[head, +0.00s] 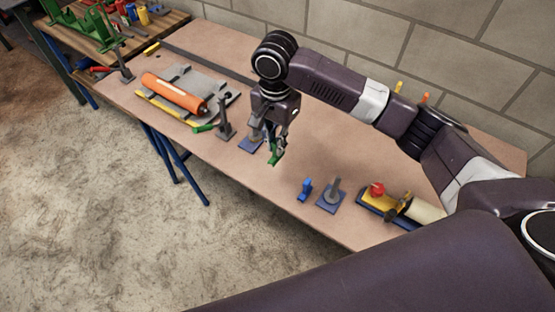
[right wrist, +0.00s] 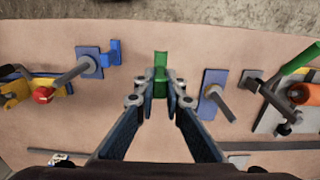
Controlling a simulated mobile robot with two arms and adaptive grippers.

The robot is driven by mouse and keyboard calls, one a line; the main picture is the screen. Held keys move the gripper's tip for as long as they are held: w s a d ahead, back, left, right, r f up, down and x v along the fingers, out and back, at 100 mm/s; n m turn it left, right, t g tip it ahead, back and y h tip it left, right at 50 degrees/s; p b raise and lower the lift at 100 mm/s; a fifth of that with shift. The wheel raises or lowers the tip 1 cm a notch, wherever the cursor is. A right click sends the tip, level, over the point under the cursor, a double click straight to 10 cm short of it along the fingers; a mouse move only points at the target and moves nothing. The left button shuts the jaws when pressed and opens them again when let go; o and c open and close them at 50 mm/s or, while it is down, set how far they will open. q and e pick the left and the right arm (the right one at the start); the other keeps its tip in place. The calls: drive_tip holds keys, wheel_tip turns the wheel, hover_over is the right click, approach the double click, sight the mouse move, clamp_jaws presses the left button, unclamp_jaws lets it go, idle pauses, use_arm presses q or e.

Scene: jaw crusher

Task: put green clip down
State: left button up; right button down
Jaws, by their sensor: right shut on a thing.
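My right gripper (head: 275,138) points down over the middle of the wooden table. It is shut on the green clip (head: 277,157), which hangs below the fingers. In the right wrist view the green clip (right wrist: 160,68) stands out between the two fingertips of my right gripper (right wrist: 160,95). I cannot tell whether the clip touches the table top. My left gripper is in neither view.
A blue plate with a grey peg (right wrist: 213,90) is beside the clip. Another blue pegged plate (head: 330,201) and a blue clip (head: 305,188) lie to the right. An orange cylinder (head: 174,93) lies on the left. Bare table (head: 330,145) is between.

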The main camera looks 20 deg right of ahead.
sight(277, 157)
wheel_tip(277, 157, down, 6)
drive_tip(key=shift+r, duration=0.2)
wheel_tip(277, 157, down, 3)
drive_tip(key=shift+s+f, duration=0.1)
drive_tip(key=shift+f, duration=0.4)
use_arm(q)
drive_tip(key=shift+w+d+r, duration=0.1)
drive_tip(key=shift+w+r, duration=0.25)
use_arm(e)
drive_tip(key=shift+f, duration=0.15)
use_arm(q)
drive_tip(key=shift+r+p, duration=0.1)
drive_tip(key=shift+p, duration=0.25)
use_arm(e)
drive_tip(key=shift+f, duration=0.1)
drive_tip(key=c, duration=2)
unclamp_jaws()
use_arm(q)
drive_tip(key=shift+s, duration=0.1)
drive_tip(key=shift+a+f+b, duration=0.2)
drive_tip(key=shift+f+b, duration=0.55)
use_arm(e)
wheel_tip(277, 157, up, 12)
drive_tip(key=shift+r, duration=0.2)
